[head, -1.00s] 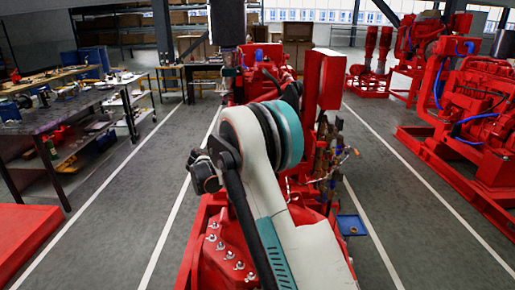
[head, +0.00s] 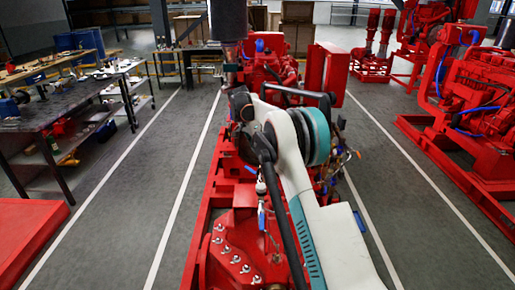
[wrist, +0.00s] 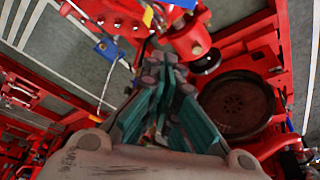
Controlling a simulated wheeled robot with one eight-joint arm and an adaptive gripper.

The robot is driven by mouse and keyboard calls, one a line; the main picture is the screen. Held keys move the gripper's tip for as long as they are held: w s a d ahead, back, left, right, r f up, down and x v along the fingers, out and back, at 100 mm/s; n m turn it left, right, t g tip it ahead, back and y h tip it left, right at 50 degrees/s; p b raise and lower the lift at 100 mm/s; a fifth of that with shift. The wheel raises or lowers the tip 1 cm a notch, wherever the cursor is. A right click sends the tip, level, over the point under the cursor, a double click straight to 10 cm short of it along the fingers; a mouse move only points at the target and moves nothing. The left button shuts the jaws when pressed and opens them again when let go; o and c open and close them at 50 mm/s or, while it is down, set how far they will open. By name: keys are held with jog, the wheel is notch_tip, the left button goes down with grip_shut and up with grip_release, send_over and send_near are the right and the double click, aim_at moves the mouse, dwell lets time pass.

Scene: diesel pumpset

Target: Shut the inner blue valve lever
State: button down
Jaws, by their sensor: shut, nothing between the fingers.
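A small valve with a blue lever (head: 262,219) shows in the head view, left of my arm on the red pumpset (head: 222,190). In the wrist view a blue lever-like part (wrist: 106,48) is at the upper left, beyond and left of the fingertips. Another blue piece (wrist: 185,3) is cut off at the top edge. I cannot tell which is the inner lever. My gripper (wrist: 162,68) is shut and empty, its grey-green fingers together, apart from the blue part at the upper left. In the head view the fingers cannot be made out.
A dark round wheel (wrist: 238,103) lies close right of the fingers. Red pipework (wrist: 187,38) is just beyond the fingertips. A red box (head: 325,72) stands farther back in the head view. A workbench (head: 50,118) is at left, with clear floor between.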

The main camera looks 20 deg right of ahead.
jog(key=s+b+x, duration=0.1)
jog(key=x, duration=0.7)
jog(key=a+b, duration=0.1)
jog(key=a, duration=0.2)
jog(key=shift+s+a, duration=0.1)
jog(key=shift+a, duration=0.25)
